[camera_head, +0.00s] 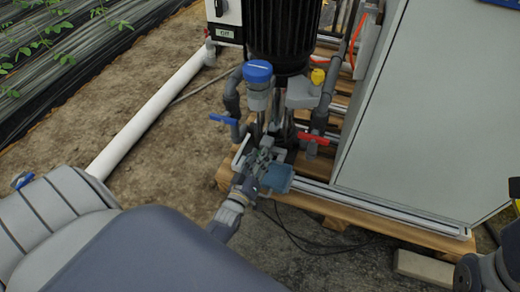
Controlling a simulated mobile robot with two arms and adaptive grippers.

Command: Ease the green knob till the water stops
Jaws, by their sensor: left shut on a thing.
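My left gripper (258,162) reaches in from the lower left to the low front of the pump skid. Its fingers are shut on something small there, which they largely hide. A little dull green shows between the fingers, in keeping with the green knob, but its shape and turn cannot be made out. A blue-teal cup or tray (278,179) sits just right of the fingers. No running water can be made out at this size. My right gripper is not in view; only part of my right arm shows at the lower right.
A blue-capped grey housing (258,73) stands above the gripper. A blue lever (222,119) is to its left and a red lever (312,138) to its right. A large grey cabinet (430,110) fills the right. A white pipe (150,112) crosses bare soil at left.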

